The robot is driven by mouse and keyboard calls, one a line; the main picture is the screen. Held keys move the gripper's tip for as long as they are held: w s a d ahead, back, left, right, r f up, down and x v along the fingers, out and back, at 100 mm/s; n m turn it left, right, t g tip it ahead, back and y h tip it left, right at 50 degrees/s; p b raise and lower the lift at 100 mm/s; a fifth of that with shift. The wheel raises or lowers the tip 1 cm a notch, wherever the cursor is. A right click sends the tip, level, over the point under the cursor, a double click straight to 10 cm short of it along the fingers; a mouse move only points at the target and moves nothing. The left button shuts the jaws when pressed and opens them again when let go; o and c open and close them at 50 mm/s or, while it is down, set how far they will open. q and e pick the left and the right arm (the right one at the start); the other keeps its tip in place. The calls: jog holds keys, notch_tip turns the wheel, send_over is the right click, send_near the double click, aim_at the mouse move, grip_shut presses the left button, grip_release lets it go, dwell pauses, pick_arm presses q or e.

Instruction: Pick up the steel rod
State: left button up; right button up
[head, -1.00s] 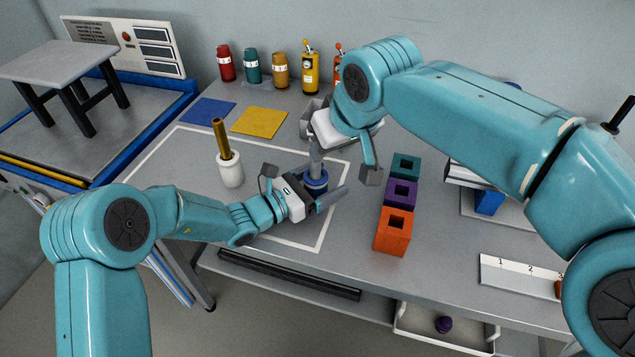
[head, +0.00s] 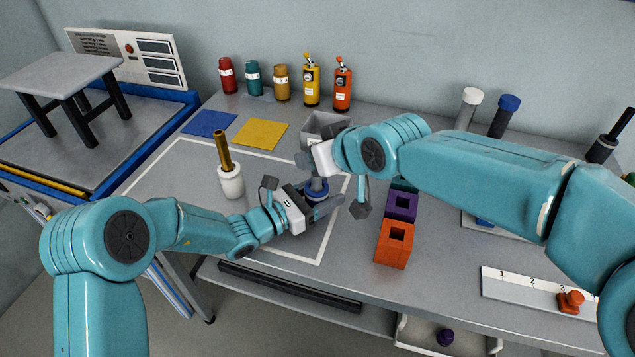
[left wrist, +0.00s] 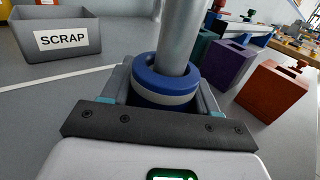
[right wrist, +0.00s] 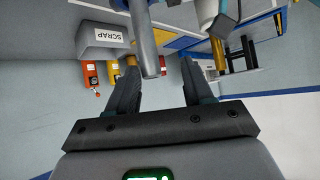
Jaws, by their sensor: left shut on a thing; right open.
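The grey steel rod (head: 318,184) stands in a blue ring-topped holder (head: 316,194), partly hidden by my grippers in the head view. In the left wrist view the rod (left wrist: 178,35) rises out of the blue holder (left wrist: 165,82). My left gripper (head: 318,203) is shut on the holder, a finger on each side. My right gripper (head: 332,184) is open above it. In the right wrist view, which looks upside down, the rod's free end (right wrist: 149,66) shows between the spread fingers, nearer the left one. I cannot tell whether they touch.
A white holder (head: 231,182) with a brass rod stands to the left. The grey scrap bin (head: 325,125) stands behind. Orange (head: 393,248) and purple (head: 401,206) blocks sit close on the right. Several bottles line the back. The framed mat area at left is mostly clear.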

jog(key=s+d+f+t+y, duration=0.25)
jog(key=s+d+t, duration=0.25)
jog(key=s+t, duration=0.3)
send_over(316, 183)
jog(key=w, duration=0.1)
jog(key=shift+f+m, duration=0.25)
jog(key=shift+m, duration=0.15)
grip_shut()
